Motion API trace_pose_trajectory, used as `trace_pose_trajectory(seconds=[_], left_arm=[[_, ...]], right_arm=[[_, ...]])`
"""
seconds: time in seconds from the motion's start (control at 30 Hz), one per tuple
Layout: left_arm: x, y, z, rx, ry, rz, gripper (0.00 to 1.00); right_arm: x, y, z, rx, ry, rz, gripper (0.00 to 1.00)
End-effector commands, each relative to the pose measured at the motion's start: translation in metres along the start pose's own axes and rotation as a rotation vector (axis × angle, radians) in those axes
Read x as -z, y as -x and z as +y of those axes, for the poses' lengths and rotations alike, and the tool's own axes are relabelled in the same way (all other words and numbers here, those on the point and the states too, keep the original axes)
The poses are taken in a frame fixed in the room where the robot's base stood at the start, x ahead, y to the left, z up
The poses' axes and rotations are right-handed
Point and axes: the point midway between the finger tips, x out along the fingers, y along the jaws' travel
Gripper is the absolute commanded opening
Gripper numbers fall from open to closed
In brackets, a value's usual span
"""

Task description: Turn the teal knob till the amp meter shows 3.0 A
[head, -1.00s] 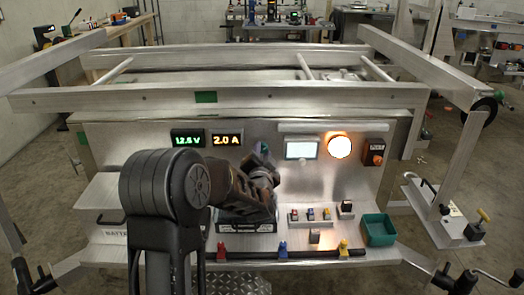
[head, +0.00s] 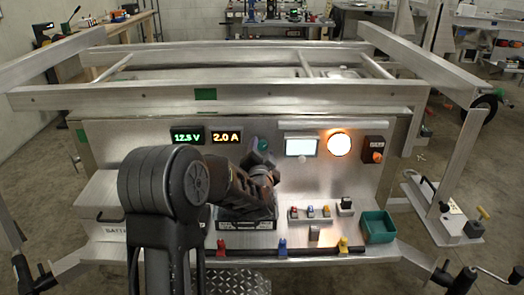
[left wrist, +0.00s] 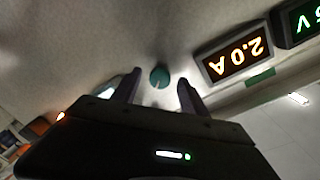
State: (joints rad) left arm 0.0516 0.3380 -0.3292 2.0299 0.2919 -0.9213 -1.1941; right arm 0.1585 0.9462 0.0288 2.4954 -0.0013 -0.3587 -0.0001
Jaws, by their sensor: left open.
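The teal knob (head: 263,145) is on the upright metal panel, partly hidden in the head view by my left gripper (head: 259,163). In the left wrist view the round knob (left wrist: 159,77) appears between the two spread fingers of my left gripper (left wrist: 159,92). The gripper is open and holds nothing; I see no clear contact with the knob. The amp meter (head: 226,137), left of the knob, shows 2.0 A in orange; its display also shows upside down in the left wrist view (left wrist: 236,61). My right gripper is not in view.
A green voltage display (head: 187,137) reads about 12.5 V. Right of the knob are a white screen (head: 301,147), a lit round lamp (head: 339,145) and an orange-knobbed box (head: 375,150). Below are coloured switches (head: 310,213) and a teal bin (head: 379,228).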

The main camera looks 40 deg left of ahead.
Motion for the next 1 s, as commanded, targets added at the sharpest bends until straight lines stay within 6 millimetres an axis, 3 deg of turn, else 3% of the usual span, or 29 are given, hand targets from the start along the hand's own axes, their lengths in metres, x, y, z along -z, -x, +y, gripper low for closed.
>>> trace_pose_trajectory(seconds=[0.5, 1.0], left_arm=[[0.0, 0.07, 0.0, -0.001, 0.002, 0.001, 0.52], [0.0, 0.075, 0.0, 0.0, 0.0, 0.0, 0.52]], right_arm=[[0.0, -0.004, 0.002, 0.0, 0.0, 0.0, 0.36], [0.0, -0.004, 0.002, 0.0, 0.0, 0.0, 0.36]])
